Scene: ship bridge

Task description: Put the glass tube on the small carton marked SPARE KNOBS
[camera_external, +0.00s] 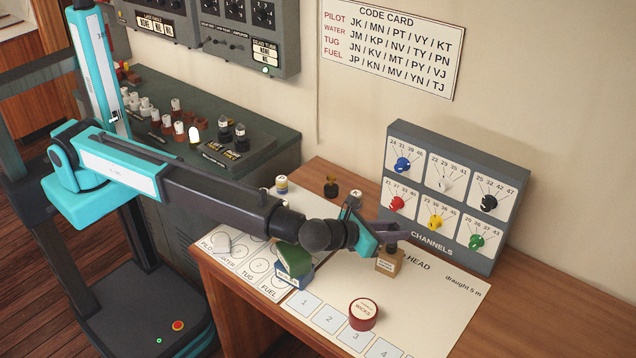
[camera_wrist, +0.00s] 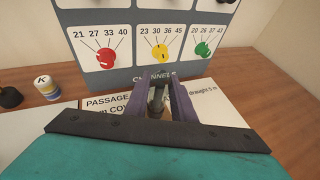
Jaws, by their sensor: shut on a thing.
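My gripper (camera_external: 391,236) is at the right end of my arm, low over the chart on the wooden desk. It is shut on a small upright piece with dark and greyish parts, seen between the fingers in the wrist view (camera_wrist: 157,100); I take it for the glass tube, mostly hidden by the fingers. The small brown carton (camera_external: 388,264) with a pale label stands directly below the gripper in the external view. Its lettering is too small to read for sure. I cannot tell whether the tube touches the carton's top.
The grey CHANNELS box (camera_external: 450,190) with coloured knobs stands close behind the gripper. A red round tin (camera_external: 362,315) is in front. Green (camera_external: 293,259) and blue (camera_external: 294,279) boxes lie left. A K-marked cylinder (camera_wrist: 46,88) is left in the wrist view. The desk's right is clear.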

